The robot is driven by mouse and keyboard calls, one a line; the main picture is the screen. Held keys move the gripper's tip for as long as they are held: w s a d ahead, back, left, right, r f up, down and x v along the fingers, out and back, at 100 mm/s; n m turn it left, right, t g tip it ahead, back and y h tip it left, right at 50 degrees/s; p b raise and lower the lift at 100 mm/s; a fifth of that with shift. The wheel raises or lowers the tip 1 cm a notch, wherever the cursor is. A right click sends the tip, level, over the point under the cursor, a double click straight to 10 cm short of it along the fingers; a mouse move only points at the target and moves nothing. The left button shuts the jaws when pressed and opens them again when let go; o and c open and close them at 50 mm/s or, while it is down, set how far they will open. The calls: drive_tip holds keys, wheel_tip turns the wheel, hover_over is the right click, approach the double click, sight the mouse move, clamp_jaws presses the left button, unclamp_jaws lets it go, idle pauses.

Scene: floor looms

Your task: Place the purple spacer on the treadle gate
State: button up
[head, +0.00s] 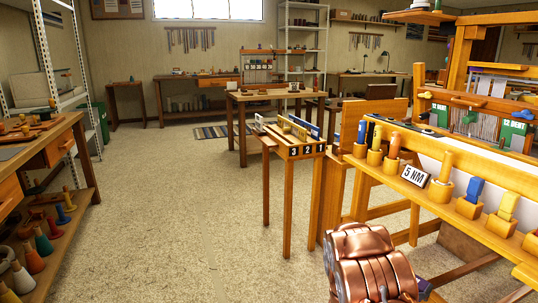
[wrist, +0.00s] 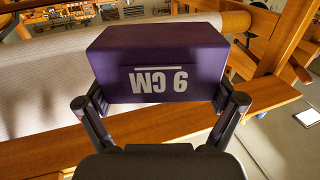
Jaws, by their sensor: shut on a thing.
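In the head view, a loom rail (head: 400,185) on the right carries several pegs and a "5 NM" label (head: 415,175). A wooden stand (head: 300,152) marked 3, 2, 1 is ahead. A workbench (head: 50,150) with cones below lines the left. The carpet (head: 180,190) between is clear.

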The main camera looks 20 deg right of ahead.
drive_tip(key=w+a+r+n+t+y, duration=0.4)
drive_tip(key=w+a+r+t, duration=0.15)
drive_tip(key=w+a, duration=0.5)
drive_tip(key=w+a+r+n+t+y, duration=0.35)
drive_tip(key=w+a+r, duration=0.4)
drive_tip(key=w, duration=0.55)
drive_tip(key=w+a+r+n+t+y, duration=0.1)
drive_tip(key=w+a+r+n+y, duration=0.15)
drive_tip(key=a, duration=0.65)
drive_tip(key=w+a+r+n+t+y, duration=0.15)
drive_tip(key=a+r+y, duration=0.25)
drive_tip(key=a, duration=0.5)
drive_tip(key=w+a+r+n+t+y, duration=0.1)
drive_tip(key=w+a+r+n+y, duration=0.25)
drive_tip(key=a, duration=0.55)
wheel_tip(320, 180, up, 37)
drive_tip(key=s+p, duration=0.1)
drive_tip(key=p, duration=3.5)
drive_tip(key=shift+a+r+m+p, duration=0.15)
drive_tip(key=shift+a+m+p, duration=0.15)
drive_tip(key=shift+m+p, duration=0.1)
drive_tip(key=shift+h, duration=0.25)
